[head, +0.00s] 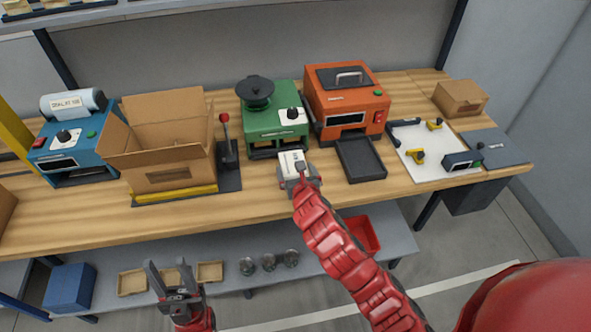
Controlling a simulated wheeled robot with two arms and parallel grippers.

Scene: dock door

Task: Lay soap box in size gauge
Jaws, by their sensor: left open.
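A small white box with dark print, which looks like the soap box (291,160), is near the bench's front edge, below the green machine. My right gripper (298,178) is at this box and appears shut on it; its fingers are partly hidden. I cannot tell whether the box touches the bench. A white board with yellow and dark stops, which may be the size gauge (445,165), lies on the right part of the bench, apart from the box. My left gripper (170,274) is open and empty, low in front of the bench.
A black tray (361,160) lies before the orange machine (346,98), between the box and the white board. A green machine (273,122), an open carton (165,150) and a blue machine (68,140) stand to the left. A brown box (460,98) stands back right.

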